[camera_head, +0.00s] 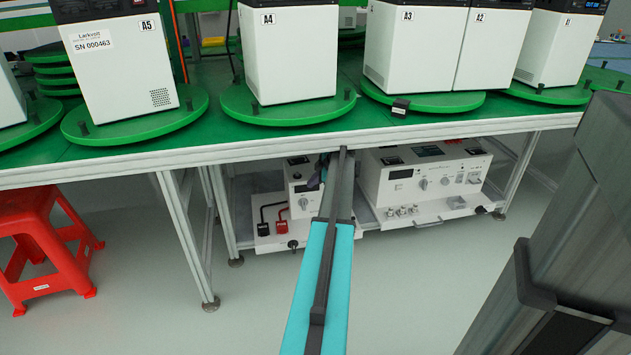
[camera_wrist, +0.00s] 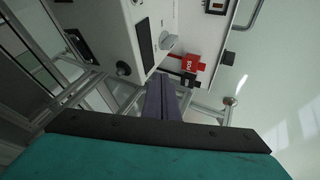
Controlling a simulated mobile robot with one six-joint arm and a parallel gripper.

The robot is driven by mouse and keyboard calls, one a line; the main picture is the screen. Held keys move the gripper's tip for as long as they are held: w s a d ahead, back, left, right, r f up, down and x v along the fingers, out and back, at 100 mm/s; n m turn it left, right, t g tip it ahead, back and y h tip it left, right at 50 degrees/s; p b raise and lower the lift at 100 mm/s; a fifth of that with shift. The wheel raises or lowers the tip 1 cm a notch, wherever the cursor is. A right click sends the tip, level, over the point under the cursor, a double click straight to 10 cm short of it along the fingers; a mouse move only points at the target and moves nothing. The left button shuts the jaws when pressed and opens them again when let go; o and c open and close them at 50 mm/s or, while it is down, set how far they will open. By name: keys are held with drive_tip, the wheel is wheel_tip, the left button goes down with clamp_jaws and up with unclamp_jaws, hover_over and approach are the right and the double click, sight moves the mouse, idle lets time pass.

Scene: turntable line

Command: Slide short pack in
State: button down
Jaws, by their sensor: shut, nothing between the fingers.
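White packs stand upright on green turntables along the bench in the head view: A5 (camera_head: 120,65), A4 (camera_head: 290,60), A3 (camera_head: 405,50), A2 (camera_head: 490,50) and A1 (camera_head: 555,45). Their tops are cut off or near the frame edge, so I cannot tell which is the short pack. My gripper's dark purple fingers (camera_wrist: 160,98) are together and empty in the wrist view, near a white instrument with red and black connectors. In the head view my gripper (camera_head: 316,180) is small and partly hidden behind my arm, below the bench edge.
Under the bench stand a white power unit (camera_head: 302,190) and a wider white instrument (camera_head: 425,180) on a shelf. Metal bench legs (camera_head: 185,235) flank the left side. A red stool (camera_head: 40,245) stands at left. The floor in front is clear.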

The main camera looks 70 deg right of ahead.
drive_tip(key=w+a+f+m+g+y, duration=0.1)
drive_tip(key=w+a+f, duration=0.45)
drive_tip(key=a, duration=0.65)
drive_tip(key=w+a+f+g+y, duration=0.15)
drive_tip(key=w+a+f, duration=0.45)
drive_tip(key=a, duration=0.6)
drive_tip(key=w+a+f+m+g+y, duration=0.1)
drive_tip(key=w+a+f, duration=0.5)
drive_tip(key=a, duration=0.6)
drive_tip(key=s+a+f+m+g, duration=0.1)
drive_tip(key=a+f, duration=0.2)
drive_tip(key=a, duration=0.4)
drive_tip(key=s+a+f+g+y, duration=0.1)
drive_tip(key=a+f, duration=0.2)
drive_tip(key=a, duration=0.5)
drive_tip(key=s+a+f+m+g, duration=0.1)
drive_tip(key=s+a+f, duration=0.15)
drive_tip(key=a, duration=0.45)
drive_tip(key=s+a+f+m+g, duration=0.1)
drive_tip(key=s+a+f+g, duration=0.15)
drive_tip(key=s+a, duration=0.65)
drive_tip(key=s+a+f+g, duration=0.1)
drive_tip(key=s+a+f, duration=0.3)
drive_tip(key=a, duration=0.9)
drive_tip(key=s+a+g+h, duration=0.1)
drive_tip(key=s+a, duration=0.4)
drive_tip(key=s, duration=0.6)
drive_tip(key=shift+a+m+g+h, duration=0.2)
drive_tip(key=shift+m+g+h, duration=0.2)
drive_tip(key=shift+h, duration=0.45)
